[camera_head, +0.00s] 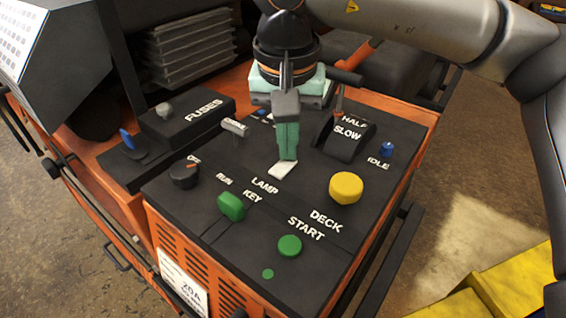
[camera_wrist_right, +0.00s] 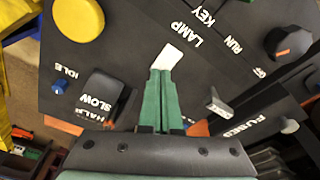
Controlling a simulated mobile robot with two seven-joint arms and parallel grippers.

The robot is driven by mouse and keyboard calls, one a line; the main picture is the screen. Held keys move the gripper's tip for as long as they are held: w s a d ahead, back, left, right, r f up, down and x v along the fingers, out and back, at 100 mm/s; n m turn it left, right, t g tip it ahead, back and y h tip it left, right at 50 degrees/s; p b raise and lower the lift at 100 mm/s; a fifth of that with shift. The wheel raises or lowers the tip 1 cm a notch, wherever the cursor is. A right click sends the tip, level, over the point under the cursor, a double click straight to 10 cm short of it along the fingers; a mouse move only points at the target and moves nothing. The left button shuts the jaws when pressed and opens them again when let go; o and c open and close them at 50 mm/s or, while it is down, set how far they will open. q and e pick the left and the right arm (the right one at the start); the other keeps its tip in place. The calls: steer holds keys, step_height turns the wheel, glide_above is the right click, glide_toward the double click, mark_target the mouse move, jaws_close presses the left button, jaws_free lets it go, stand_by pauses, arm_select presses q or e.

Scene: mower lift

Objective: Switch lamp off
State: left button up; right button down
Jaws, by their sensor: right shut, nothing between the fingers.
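The lamp switch is a small white rocker (camera_head: 283,170) behind the "LAMP" label on the black control panel (camera_head: 318,262). It also shows as a white rectangle in the right wrist view (camera_wrist_right: 171,55). My right gripper (camera_head: 287,157) points down with its green fingers shut and empty. Its fingertips are right at the rear edge of the rocker, and they show there in the right wrist view too (camera_wrist_right: 161,72). I cannot tell whether they touch it, or which way the rocker is tipped. The fingers hide part of the panel behind the switch. My left gripper is not in view.
A yellow deck button (camera_head: 346,188), a green key (camera_head: 231,206) and a green start button (camera_head: 290,245) surround the switch. A black throttle block (camera_head: 344,139), a grey lever (camera_head: 235,127) and a black dial (camera_head: 185,175) stand on the panel. The fuse box (camera_head: 187,117) is left.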

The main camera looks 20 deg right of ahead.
steer(key=shift+f, duration=0.25)
steer(key=shift+r, duration=0.1)
steer(key=shift+r+p, duration=2.75)
steer(key=shift+r, duration=0.7)
